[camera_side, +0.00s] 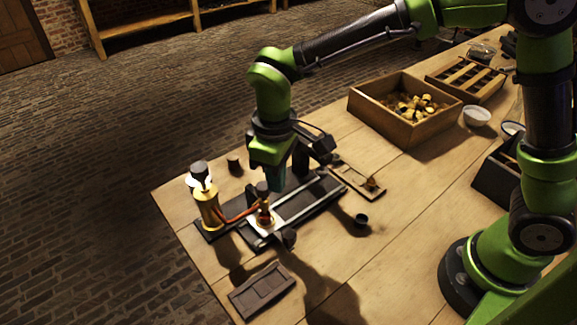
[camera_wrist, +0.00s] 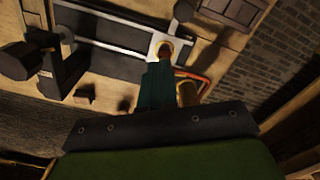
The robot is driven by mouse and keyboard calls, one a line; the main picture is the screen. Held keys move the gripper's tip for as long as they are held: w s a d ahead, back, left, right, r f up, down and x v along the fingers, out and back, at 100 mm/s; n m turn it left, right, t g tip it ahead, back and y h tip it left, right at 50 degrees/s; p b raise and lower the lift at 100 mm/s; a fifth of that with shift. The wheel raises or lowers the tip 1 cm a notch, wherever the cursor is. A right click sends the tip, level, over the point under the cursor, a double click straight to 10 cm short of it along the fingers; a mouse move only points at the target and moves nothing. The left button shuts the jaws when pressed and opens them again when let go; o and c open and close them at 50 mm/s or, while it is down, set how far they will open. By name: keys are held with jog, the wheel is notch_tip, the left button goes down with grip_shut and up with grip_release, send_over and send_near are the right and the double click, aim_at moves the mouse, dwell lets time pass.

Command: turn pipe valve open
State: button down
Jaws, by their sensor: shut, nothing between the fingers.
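A brass cylinder (camera_side: 208,210) with a dark top stands at the left end of a dark base. A red-orange pipe (camera_side: 238,214) runs from it to a small brass and red fitting (camera_side: 265,218) with a dark knob, which looks like the valve. In the wrist view the fitting (camera_wrist: 167,48) sits on a pale plate just beyond my fingertips, and the pipe (camera_wrist: 190,75) bends beside them. My gripper (camera_side: 275,188) points down just behind and right of the knob. Its teal fingers (camera_wrist: 157,68) are shut and empty. I cannot tell whether they touch the fitting.
Two pale rails (camera_side: 300,205) run right from the fitting. A dark flat tray (camera_side: 262,291) lies at the front edge. A small dark cup (camera_side: 361,220) and a wooden tray (camera_side: 357,180) are to the right. A wooden crate (camera_side: 368,112) of brass pieces stands farther back.

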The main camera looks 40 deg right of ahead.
jog(key=shift+s+a+f, duration=0.4)
jog(key=shift+a+f, duration=0.05)
jog(key=shift+f, duration=0.2)
jog(key=shift+s+d+r, duration=0.1)
jog(key=shift+s+d, duration=0.1)
jog(key=shift+s, duration=0.05)
notch_tip(320, 180, up, 6)
jog(key=shift+w+d, duration=0.2)
jog(key=shift+w+r, duration=0.1)
jog(key=shift+r, duration=0.05)
notch_tip(320, 180, down, 6)
jog(key=shift+w, duration=0.35)
dwell(0.3)
